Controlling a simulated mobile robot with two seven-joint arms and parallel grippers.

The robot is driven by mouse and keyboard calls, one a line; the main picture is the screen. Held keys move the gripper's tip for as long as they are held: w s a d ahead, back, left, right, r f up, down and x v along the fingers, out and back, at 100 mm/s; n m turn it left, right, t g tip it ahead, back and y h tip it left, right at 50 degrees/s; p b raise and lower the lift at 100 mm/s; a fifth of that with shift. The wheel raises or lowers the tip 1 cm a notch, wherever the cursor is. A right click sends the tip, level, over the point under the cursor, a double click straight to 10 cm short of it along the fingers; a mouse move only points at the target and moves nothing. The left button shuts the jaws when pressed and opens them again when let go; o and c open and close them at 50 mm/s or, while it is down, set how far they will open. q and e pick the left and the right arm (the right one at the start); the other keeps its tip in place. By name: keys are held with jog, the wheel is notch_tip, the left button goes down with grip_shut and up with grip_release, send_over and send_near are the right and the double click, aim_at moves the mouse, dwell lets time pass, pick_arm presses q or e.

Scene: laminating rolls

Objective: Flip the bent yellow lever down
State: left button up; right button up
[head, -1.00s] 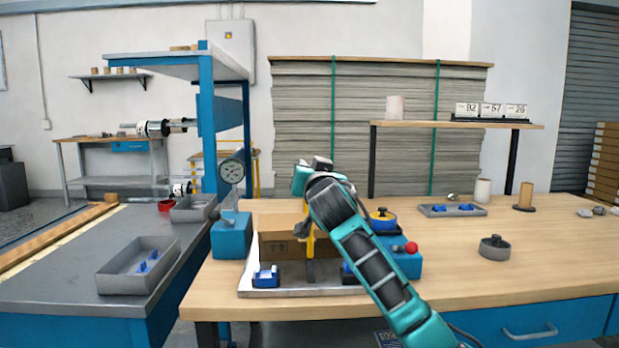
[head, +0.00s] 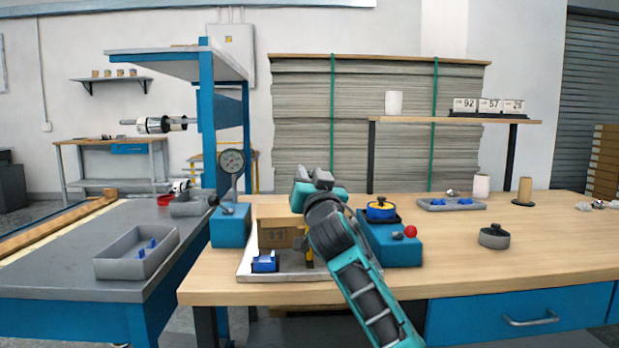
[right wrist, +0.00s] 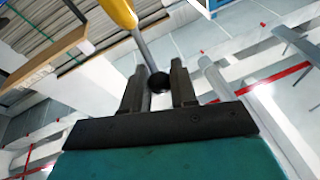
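The bent yellow lever shows in the right wrist view (right wrist: 121,13), with a thin grey rod that ends in a black ball knob (right wrist: 159,82). My right gripper (right wrist: 158,78) has its fingers close on both sides of this knob, with hardly any gap. In the head view only a short yellow piece of the lever (head: 309,257) shows below my right gripper (head: 315,178); my wrist and arm hide the rest. The cardboard box (head: 279,233) stands on the pale base plate (head: 246,266) just left of my arm. My left gripper is not in view.
A blue unit with a red knob (head: 410,232) stands right of my arm, and a dial gauge (head: 231,161) left of the box. A grey tray (head: 452,205) and a round grey pot (head: 494,237) are farther right. The wooden table's right front is clear.

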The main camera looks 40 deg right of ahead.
jog(key=o, duration=0.4)
jog(key=shift+f, duration=0.25)
jog(key=shift+r, duration=0.1)
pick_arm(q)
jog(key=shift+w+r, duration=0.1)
pick_arm(e)
jog(key=shift+s+a, duration=0.1)
pick_arm(q)
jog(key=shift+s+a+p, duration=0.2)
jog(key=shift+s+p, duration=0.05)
jog(key=shift+p, duration=0.3)
pick_arm(e)
jog(key=v, duration=1.2)
jog(key=shift+s+a, duration=0.15)
jog(key=shift+s, duration=0.2)
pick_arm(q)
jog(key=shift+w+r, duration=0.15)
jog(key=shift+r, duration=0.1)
pick_arm(e)
jog(key=shift+f, duration=0.2)
